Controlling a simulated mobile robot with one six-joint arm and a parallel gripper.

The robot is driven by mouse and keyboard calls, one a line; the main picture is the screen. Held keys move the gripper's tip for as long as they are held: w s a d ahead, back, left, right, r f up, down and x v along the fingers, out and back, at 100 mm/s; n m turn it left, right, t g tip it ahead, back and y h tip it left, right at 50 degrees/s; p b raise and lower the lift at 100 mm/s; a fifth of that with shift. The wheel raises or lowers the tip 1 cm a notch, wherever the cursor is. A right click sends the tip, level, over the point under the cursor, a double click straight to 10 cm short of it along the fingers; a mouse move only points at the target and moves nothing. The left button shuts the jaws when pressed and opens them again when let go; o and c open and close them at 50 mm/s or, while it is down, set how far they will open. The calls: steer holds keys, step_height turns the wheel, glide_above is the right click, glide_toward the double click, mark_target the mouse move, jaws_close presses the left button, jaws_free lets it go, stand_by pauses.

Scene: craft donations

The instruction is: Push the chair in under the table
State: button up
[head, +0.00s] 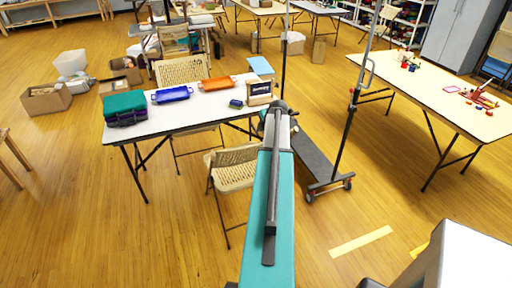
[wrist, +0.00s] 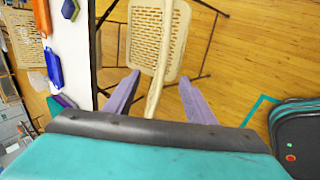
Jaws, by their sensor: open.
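The tan folding chair (head: 236,165) with a perforated panel stands at the near side of the white table (head: 165,128), partly hidden by my arm. In the wrist view its perforated seat (wrist: 146,45) lies beyond my fingers, right of the table edge (wrist: 80,50). A narrow tan bar of the chair runs toward me between the fingers. My gripper (wrist: 158,98) is open, with one purple finger on each side of that bar; I cannot tell whether either touches it. In the head view the gripper is hidden behind my arm.
The table bears a teal case (head: 125,109), a blue tray (head: 172,94), an orange tray (head: 217,84) and a small sign box (head: 260,92). Another folding chair (head: 182,70) stands at its far side. A wheeled rack (head: 318,182) stands right of my arm.

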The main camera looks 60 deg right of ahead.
mark_target(258, 142)
steer(key=b+x, duration=0.2)
steer(key=x, duration=0.5)
steer(key=shift+w+d+f, duration=0.1)
steer(key=shift+d+f, duration=0.05)
steer(key=shift+f, duration=0.25)
steer(key=shift+b+x, duration=1.7)
steer(key=shift+x, duration=0.4)
steer(key=shift+w, duration=0.1)
jaws_close()
steer(key=shift+d+r, duration=0.1)
